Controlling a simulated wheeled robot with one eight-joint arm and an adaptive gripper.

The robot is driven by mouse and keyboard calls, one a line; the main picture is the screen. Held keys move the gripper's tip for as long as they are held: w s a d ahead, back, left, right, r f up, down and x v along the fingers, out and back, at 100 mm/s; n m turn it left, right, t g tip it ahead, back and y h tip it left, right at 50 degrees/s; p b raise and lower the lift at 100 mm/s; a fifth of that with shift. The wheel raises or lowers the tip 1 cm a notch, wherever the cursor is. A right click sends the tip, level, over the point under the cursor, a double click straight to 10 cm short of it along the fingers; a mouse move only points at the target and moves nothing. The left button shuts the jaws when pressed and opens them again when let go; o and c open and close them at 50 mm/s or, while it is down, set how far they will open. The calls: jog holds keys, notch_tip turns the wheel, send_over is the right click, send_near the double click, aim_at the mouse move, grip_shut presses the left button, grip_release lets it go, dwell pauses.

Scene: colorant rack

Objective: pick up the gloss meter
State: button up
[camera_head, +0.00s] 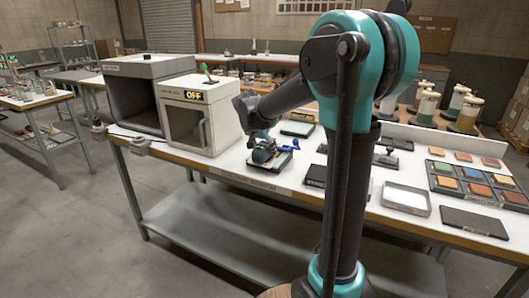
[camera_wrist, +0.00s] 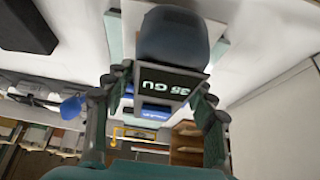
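The gloss meter (camera_wrist: 172,38) is a dark rounded body with a black display reading "35 GU". In the wrist view it stands at the top centre, over a pale panel with teal edges. My gripper (camera_wrist: 163,82) has its two fingers spread, one on each side of the display end. The fingers look open, and contact with the meter cannot be made out. In the head view my gripper (camera_head: 261,146) is low over the front of the table, and the meter is largely hidden there.
A white cabinet marked "OFF" (camera_head: 197,115) stands close left of my gripper. A blue object (camera_head: 287,147) lies just right of it. Black blocks, a shallow tray (camera_head: 406,198) and a colour-sample rack (camera_head: 478,185) fill the right side of the white tabletop.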

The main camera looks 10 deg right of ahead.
grip_shut()
jog(key=shift+r, duration=0.1)
